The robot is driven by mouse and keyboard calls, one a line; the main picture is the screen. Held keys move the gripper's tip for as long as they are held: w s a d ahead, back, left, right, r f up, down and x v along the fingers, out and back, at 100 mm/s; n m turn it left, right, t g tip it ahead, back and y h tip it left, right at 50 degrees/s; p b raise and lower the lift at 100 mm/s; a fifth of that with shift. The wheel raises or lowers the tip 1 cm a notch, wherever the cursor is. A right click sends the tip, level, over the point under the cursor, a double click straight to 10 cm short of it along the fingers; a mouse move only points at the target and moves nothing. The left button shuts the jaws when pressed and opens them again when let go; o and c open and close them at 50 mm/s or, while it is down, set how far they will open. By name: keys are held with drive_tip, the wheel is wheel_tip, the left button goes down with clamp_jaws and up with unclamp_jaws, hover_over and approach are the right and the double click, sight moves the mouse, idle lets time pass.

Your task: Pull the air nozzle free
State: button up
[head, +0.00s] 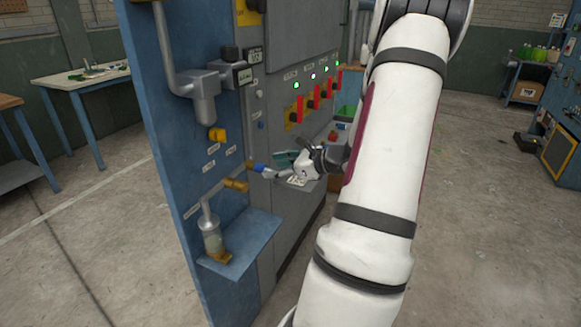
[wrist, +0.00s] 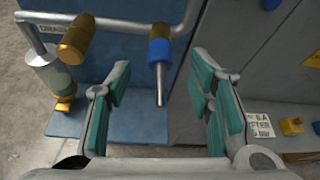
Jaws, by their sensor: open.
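The air nozzle is a thin grey metal tube below a blue collar (wrist: 160,52) and a brass fitting (wrist: 158,31) on a grey pipe. Its tube (wrist: 160,88) hangs in the picture between my gripper's fingers. My gripper (wrist: 160,70) is open, with teal pads on both sides of the nozzle and visible gaps to each. In the head view my gripper (head: 283,160) is close to the nozzle's tip, partly hidden by my wrist.
A second brass fitting (wrist: 77,38) and a filter bowl (wrist: 48,75) are left of the nozzle. A blue shelf (head: 240,245) juts out below. Red levers (head: 313,96) line the grey cabinet. A workbench (head: 80,82) stands at far left. The floor is mostly clear.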

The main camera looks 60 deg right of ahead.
sight(266, 168)
drive_tip(key=shift+x, duration=2.2)
clamp_jaws()
